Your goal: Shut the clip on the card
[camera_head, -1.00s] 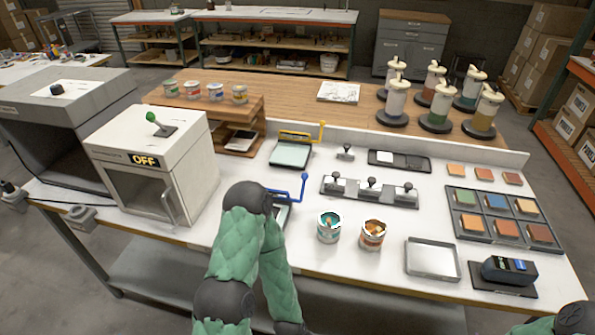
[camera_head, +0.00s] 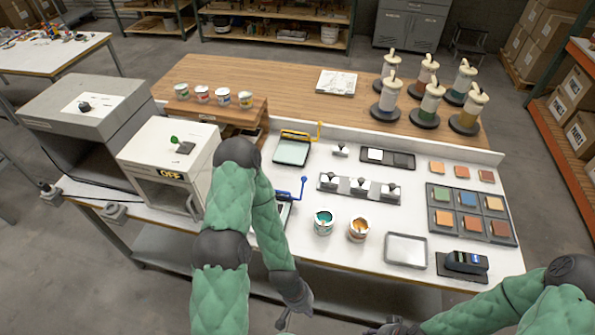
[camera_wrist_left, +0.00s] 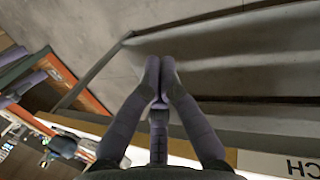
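Two boards with lever clips lie on the white bench in the head view. The rear one has a yellow clip (camera_head: 297,136) above a pale card (camera_head: 291,152). The front one has a blue clip (camera_head: 288,195) with its lever standing up. My left arm hides much of the front board, so I cannot tell how its card lies. My left gripper (camera_head: 284,321) hangs low in front of the bench, away from both boards. In the left wrist view its fingers (camera_wrist_left: 160,80) meet at the tips, with nothing between them. My right gripper (camera_head: 393,328) is at the bottom edge, partly cut off.
Two open cans (camera_head: 323,222) and a metal tray (camera_head: 405,250) stand right of the blue clip. A stamp rack (camera_head: 360,188) sits behind them. A white OFF box (camera_head: 165,150) stands left. The bench's front edge lies between my left gripper and the boards.

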